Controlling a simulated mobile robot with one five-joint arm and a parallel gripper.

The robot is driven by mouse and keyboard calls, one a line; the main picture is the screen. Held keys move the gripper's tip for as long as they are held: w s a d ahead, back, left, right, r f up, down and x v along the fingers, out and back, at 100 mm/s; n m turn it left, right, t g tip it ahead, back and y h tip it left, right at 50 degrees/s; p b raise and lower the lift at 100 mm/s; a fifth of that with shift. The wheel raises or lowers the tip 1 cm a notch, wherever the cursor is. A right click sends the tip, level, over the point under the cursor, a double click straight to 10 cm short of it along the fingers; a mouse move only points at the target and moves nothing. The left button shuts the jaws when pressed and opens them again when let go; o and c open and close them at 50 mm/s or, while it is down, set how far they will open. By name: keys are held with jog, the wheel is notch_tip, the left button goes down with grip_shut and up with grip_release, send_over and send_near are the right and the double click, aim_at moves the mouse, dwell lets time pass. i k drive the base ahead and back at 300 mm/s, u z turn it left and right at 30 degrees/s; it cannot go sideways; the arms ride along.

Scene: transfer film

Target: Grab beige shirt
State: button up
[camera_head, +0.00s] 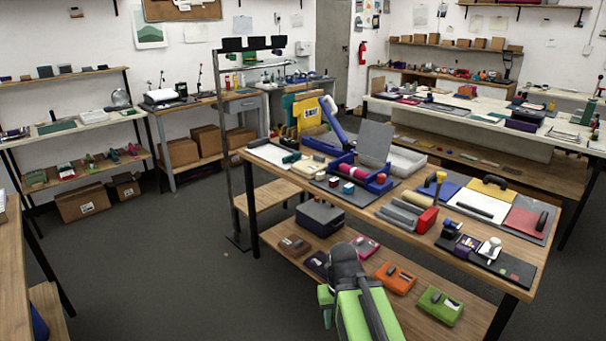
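I cannot make out a beige shirt anywhere in the head view. My own green and dark grey arm rises from the bottom edge, in front of the near workbench (395,202). No gripper fingers show; the arm's end is hidden or out of frame. The near workbench's top carries a blue frame with an upright grey plate (375,143), grey rolls and coloured flat sheets, with no garment that I can tell.
The bench's lower shelf holds an orange box (396,278), a green box (440,306) and a dark case (320,216). Shelves with cardboard boxes (84,202) line the left wall. A long white-topped bench (468,128) stands behind right. Grey floor (160,270) is clear at left.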

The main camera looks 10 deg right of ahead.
aim_at(308, 168)
jog(key=z, duration=0.15)
jog(key=i, duration=1.05)
jog(key=u, duration=0.9)
jog(key=i, duration=2.5)
jog(key=z, duration=0.1)
